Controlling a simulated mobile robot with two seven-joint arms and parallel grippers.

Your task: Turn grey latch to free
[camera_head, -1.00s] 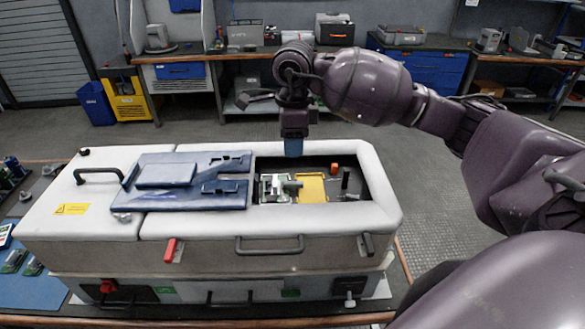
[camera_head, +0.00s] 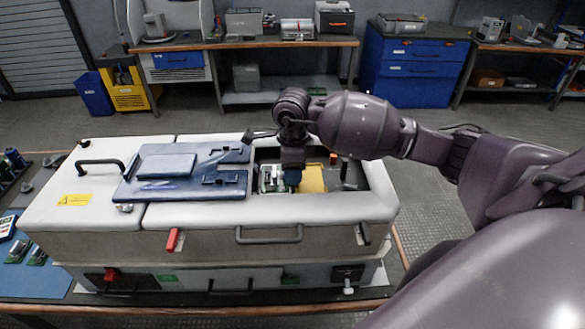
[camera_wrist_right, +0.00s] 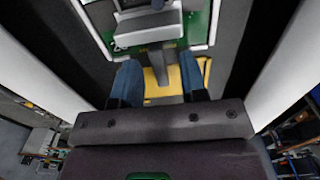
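My right gripper (camera_head: 292,181) reaches down into the open bay of the white case (camera_head: 190,212). In the right wrist view its two blue fingers (camera_wrist_right: 159,64) stand apart. A narrow grey bar, which looks like the grey latch (camera_wrist_right: 173,78), lies between them with gaps at both sides; contact is not visible. The latch lies over a yellow part (camera_wrist_right: 153,88), also seen right of the gripper in the head view (camera_head: 312,179). A grey-white unit on a green board (camera_wrist_right: 148,30) sits just beyond the fingers. In the head view my gripper hides the latch. My left gripper is not in view.
The bay's white walls (camera_wrist_right: 278,70) rise close on both sides of the gripper. A blue cover plate (camera_head: 185,172) lies on the case left of the bay. A red lever (camera_head: 173,240) and a dark lever (camera_head: 364,233) are on the front. An orange block (camera_head: 333,159) sits inside.

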